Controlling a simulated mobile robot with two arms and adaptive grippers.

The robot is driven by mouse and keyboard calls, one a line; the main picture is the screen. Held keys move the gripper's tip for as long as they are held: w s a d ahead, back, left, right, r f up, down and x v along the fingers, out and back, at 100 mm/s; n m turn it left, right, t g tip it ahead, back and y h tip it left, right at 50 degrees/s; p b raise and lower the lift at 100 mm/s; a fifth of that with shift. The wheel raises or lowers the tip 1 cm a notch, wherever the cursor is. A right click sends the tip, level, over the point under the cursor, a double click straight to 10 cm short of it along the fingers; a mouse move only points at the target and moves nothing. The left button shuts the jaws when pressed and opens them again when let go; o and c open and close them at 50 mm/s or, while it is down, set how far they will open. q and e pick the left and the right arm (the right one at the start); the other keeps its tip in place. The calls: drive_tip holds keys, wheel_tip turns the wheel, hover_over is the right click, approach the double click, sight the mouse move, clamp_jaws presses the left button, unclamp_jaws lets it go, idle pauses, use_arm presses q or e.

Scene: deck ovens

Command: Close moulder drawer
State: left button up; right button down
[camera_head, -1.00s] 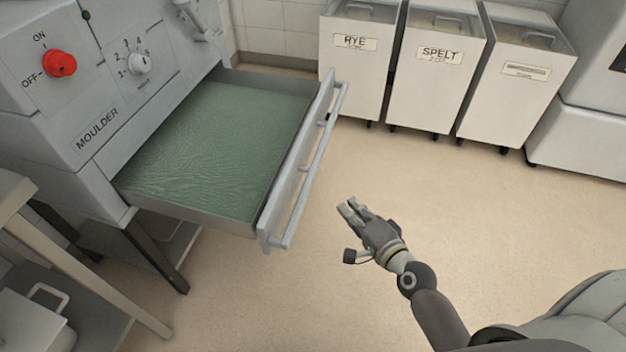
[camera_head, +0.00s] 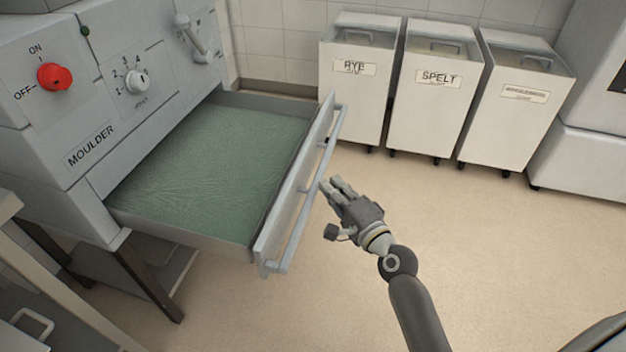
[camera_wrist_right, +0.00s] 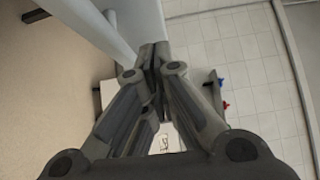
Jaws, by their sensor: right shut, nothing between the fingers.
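The moulder (camera_head: 75,115) stands at the left with its drawer (camera_head: 255,240) pulled well out. The drawer has a green inner surface and a long bar handle (camera_head: 310,195) along its front. My right gripper (camera_head: 332,184) is shut and empty, with its fingertips close to the outer side of the handle, near its middle. In the right wrist view the shut fingertips (camera_wrist_right: 154,55) are by the pale bar and drawer front; I cannot tell whether they touch. My left gripper is not in view.
Bins stand along the back wall: a rye bin (camera_head: 352,105), a spelt bin (camera_head: 433,110) and a third bin (camera_head: 512,115). A table with a shelf (camera_head: 50,275) is at the lower left. The floor (camera_head: 470,240) to the right of the drawer is clear.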

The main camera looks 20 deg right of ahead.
sight(302, 167)
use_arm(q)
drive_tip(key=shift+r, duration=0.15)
use_arm(e)
drive_tip(key=shift+w+a, duration=1.8)
drive_tip(key=shift+a, duration=0.05)
